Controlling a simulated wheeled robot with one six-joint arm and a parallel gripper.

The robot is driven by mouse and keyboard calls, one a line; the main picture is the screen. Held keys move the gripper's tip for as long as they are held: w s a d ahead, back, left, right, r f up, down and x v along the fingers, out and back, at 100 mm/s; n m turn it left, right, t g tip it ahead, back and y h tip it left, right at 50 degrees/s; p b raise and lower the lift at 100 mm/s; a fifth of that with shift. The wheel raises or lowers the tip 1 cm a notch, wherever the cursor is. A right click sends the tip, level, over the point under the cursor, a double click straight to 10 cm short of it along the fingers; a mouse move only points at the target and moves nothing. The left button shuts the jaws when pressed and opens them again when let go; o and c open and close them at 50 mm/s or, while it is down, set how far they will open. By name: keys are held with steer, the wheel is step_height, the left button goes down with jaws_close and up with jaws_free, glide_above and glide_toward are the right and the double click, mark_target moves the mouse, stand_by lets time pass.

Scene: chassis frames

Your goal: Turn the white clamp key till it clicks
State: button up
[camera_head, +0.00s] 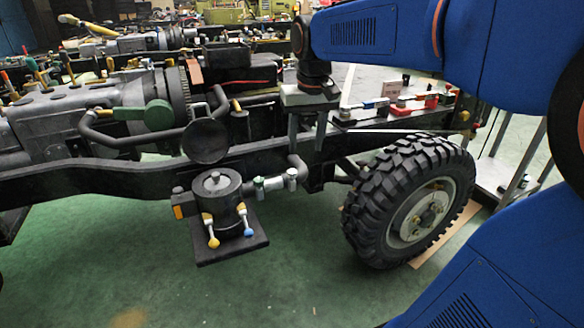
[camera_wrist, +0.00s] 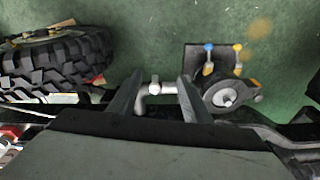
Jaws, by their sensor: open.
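A small pale clamp piece, which looks like the white clamp key (camera_head: 291,174), sits on the short pipe beside the dark canister (camera_head: 217,207). It also shows in the wrist view (camera_wrist: 154,89), in the gap between my fingers and apart from both. My gripper (camera_head: 307,146) is open and empty, pointing down above the pipe's right end; its fingers also show in the wrist view (camera_wrist: 158,82). A second clamp with a green top (camera_head: 258,183) sits nearer the canister in the head view. The pale key's exact turn angle is too small to tell.
A yellow-handled lever (camera_head: 213,242) and a blue-handled lever (camera_head: 248,233) hang on the canister's front. A large tyre (camera_head: 409,200) stands to the right. The dark chassis rail (camera_head: 110,179) runs behind the pipe. Green floor (camera_head: 290,270) in front is clear.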

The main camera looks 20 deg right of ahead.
steer(key=m+g, duration=0.1)
steer(key=g, duration=0.1)
glide_toward(292, 171)
step_height(292, 171, down, 8)
steer(key=shift+s+f, duration=0.15)
stand_by(0.7)
steer(key=shift+c, duration=0.4)
steer(key=c, duration=1)
